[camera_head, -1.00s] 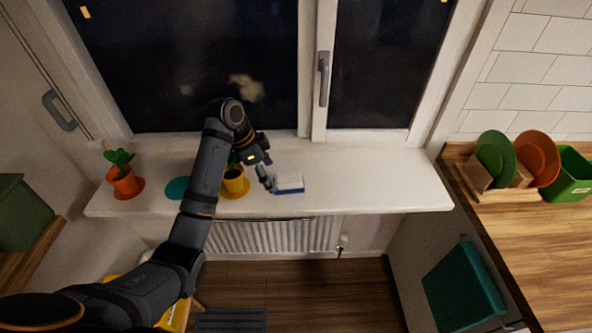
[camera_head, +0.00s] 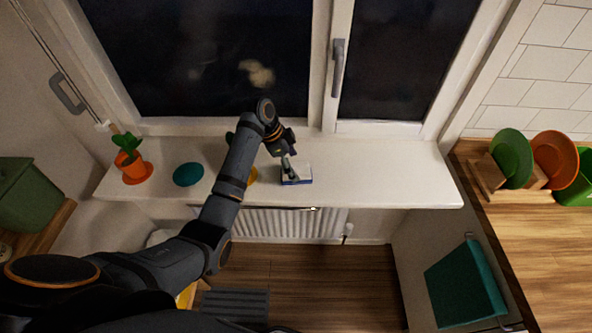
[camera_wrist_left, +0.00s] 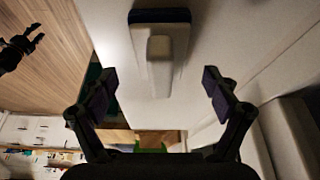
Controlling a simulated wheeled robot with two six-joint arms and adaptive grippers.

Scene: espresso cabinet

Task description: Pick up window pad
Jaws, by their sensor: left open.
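The window pad (camera_head: 297,175), white on top with a blue base, lies on the white windowsill (camera_head: 400,180). In the left wrist view the pad (camera_wrist_left: 174,22) shows a raised pale grip pointing toward my fingers. My left gripper (camera_head: 289,168) is at the pad in the head view, overlapping its left part. In the left wrist view its two fingers (camera_wrist_left: 158,86) are spread wide, with the pad's grip ahead between them and not held. A dark jawed shape (camera_wrist_left: 20,46) at that view's left edge may be my right gripper; its state is unclear.
A teal disc (camera_head: 188,174) and an orange pot with a plant (camera_head: 130,165) stand farther left. The window handle (camera_head: 338,66) is above the sill. The sill right of the pad is clear.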

